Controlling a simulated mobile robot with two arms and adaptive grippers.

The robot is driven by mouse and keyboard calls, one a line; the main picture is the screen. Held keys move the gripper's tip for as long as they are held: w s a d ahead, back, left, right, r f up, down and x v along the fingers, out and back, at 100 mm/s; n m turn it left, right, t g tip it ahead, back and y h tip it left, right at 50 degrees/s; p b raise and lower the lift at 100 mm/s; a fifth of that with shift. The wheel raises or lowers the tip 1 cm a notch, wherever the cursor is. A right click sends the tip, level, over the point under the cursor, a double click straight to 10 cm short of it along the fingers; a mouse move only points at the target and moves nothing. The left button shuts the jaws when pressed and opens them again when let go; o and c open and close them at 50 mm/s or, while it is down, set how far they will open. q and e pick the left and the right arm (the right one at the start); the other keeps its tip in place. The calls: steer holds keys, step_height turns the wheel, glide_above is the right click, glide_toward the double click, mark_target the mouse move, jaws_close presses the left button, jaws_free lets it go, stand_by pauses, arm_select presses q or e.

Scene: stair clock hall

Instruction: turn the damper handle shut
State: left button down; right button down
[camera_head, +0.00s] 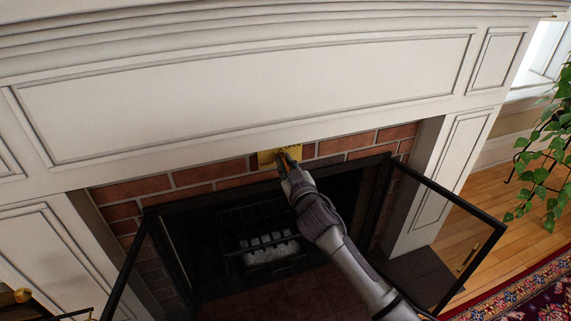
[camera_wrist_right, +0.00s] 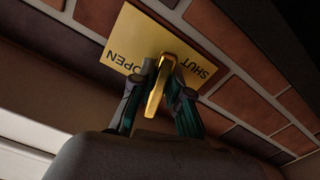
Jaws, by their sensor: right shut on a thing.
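The brass damper plate (camera_head: 265,160) is on the brick band above the firebox. In the right wrist view, the plate (camera_wrist_right: 128,38) shows the words OPEN and SHUT, upside down. The golden damper handle (camera_wrist_right: 155,98) stands out from the plate between the two words; I cannot tell its exact setting. My right gripper (camera_head: 288,158) reaches up to the plate from below right. In the wrist view its fingers (camera_wrist_right: 159,72) are on either side of the handle, shut on it. In the head view the gripper hides the handle. My left gripper is not in view.
The white mantel (camera_head: 250,90) overhangs the brick surround (camera_head: 355,141). A black-framed glass door (camera_head: 480,247) stands open to the right, and another frame stands at left. A grate (camera_head: 268,248) with pale lumps sits in the dark firebox. A leafy plant (camera_head: 545,150) is at far right.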

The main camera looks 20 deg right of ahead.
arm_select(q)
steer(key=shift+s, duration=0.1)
arm_select(e)
steer(key=shift+n+p, duration=0.3)
steer(key=shift+n, duration=0.1)
steer(key=n+p, duration=0.2)
steer(key=n, duration=0.2)
steer(key=shift+n, duration=0.4)
steer(key=n+p, duration=0.1)
steer(key=n, duration=0.3)
steer(key=shift+n, duration=0.3)
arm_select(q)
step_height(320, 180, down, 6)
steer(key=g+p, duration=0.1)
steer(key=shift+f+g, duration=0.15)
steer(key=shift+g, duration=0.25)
arm_select(e)
steer(key=shift+f+n, duration=0.15)
steer(key=shift+n, duration=2.05)
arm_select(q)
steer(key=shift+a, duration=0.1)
arm_select(e)
steer(key=c, duration=1.1)
jaws_free()
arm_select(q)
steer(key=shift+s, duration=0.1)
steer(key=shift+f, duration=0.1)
